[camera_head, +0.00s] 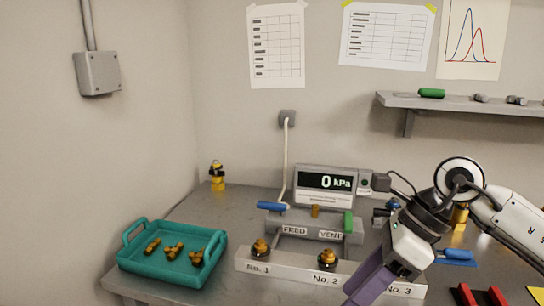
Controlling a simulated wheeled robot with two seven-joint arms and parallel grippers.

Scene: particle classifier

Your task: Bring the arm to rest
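My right arm comes in from the right. Its white gripper with a purple finger (371,285) hangs over the right part of the numbered rack, in front of the place between No. 2 and No. 3. Only one side of the finger shows, and its tip is near the bottom edge, so I cannot tell whether it is open or holds anything. My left gripper is not in view.
A grey rack (292,278) holds brass fittings at No. 1 (260,248) and No. 2 (328,260). A teal tray (135,268) with brass pieces is left. A shelf (470,103) hangs right.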

